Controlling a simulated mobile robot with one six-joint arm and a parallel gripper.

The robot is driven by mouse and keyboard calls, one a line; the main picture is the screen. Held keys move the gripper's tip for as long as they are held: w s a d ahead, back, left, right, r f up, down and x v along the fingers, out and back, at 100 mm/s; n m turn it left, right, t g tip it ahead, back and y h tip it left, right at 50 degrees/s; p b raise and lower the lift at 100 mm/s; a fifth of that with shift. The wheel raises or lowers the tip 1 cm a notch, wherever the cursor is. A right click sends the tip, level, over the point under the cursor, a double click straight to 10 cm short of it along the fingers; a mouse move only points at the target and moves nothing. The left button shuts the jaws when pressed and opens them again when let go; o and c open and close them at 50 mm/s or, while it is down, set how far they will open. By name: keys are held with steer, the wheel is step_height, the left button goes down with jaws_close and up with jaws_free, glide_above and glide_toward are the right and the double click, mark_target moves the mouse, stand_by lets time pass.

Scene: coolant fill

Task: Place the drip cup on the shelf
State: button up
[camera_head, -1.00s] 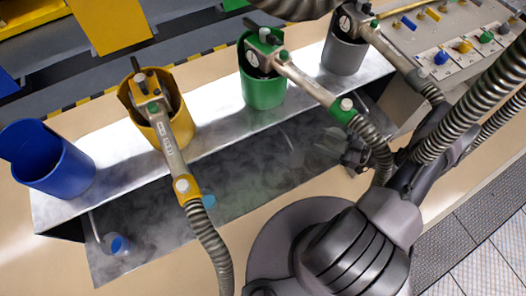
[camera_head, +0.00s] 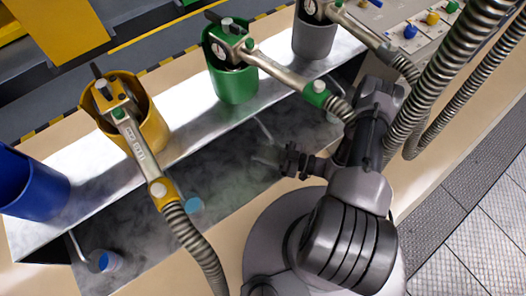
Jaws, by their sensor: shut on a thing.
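My gripper (camera_head: 280,161) is over the dark, misty trough, below the green holder in the picture. It is shut on a small greyish thing (camera_head: 264,155), apparently the drip cup; mist and the dark background blur its shape. I cannot tell whether it touches the trough. The bright metal shelf (camera_head: 180,150) runs diagonally behind the trough, and the held thing is in front of it, not on it.
Blue (camera_head: 35,188), yellow (camera_head: 150,120), green (camera_head: 233,85) and grey (camera_head: 314,40) holders stand along the shelf, with nozzles in the last three. A blue-ended cup (camera_head: 107,261) and a light-blue round thing (camera_head: 194,204) show in the trough.

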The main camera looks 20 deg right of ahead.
steer(key=shift+f, duration=0.15)
steer(key=o, duration=1.5)
steer(key=shift+r, duration=0.2)
steer(key=p+v, duration=0.1)
steer(key=v, duration=1.1)
steer(key=shift+s, duration=0.1)
